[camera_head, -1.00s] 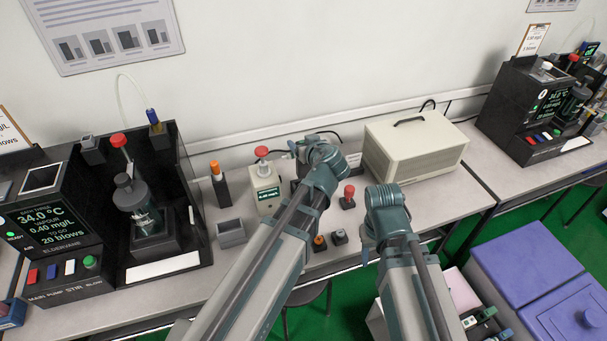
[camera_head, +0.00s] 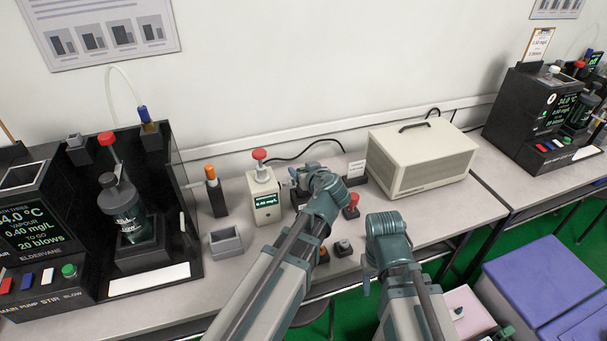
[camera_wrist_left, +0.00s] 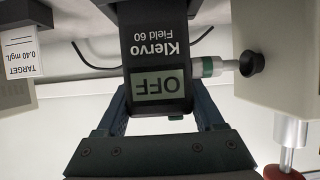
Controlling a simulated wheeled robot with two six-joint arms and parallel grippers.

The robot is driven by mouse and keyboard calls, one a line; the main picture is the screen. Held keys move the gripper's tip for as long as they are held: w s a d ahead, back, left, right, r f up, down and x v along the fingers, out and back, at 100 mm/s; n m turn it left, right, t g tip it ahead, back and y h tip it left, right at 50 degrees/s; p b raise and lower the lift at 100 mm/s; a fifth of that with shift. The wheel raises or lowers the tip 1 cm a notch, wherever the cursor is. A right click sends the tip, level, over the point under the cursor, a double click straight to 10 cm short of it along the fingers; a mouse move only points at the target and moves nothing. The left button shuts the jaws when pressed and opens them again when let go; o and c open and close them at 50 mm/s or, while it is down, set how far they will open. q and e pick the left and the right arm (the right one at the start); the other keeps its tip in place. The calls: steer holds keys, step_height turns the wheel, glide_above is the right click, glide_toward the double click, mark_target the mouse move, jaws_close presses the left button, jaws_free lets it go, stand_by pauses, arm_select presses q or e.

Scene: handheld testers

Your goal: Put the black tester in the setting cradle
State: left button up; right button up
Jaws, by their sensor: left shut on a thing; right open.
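The black tester (camera_wrist_left: 155,50), marked Klervo Field 60 with a screen reading OFF, fills the middle of the left wrist view, upside down there. My left gripper (camera_wrist_left: 162,100) is shut on it. In the head view my left gripper (camera_head: 300,180) is beside the cream unit (camera_head: 265,198) with a red knob and a 0.40 mg/L screen, and my arm hides most of the tester. I cannot pick out the setting cradle. My right gripper (camera_head: 368,285) is open, low and empty.
A target card (camera_wrist_left: 20,50) stands behind. A large cream box (camera_head: 420,155) and a red button (camera_head: 352,206) are to the right. A grey open box (camera_head: 226,242) and an orange-topped black holder (camera_head: 215,195) are left. Small blocks (camera_head: 343,247) lie near the front edge.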

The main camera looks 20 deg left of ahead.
arm_select(q)
steer(key=shift+f, duration=0.1)
steer(key=o, duration=1.5)
steer(key=shift+r, duration=0.25)
steer(key=p+v, duration=0.3)
steer(key=v, duration=0.4)
steer(key=shift+s, duration=0.2)
steer(key=shift+s+d, duration=0.1)
steer(key=shift+d, duration=0.1)
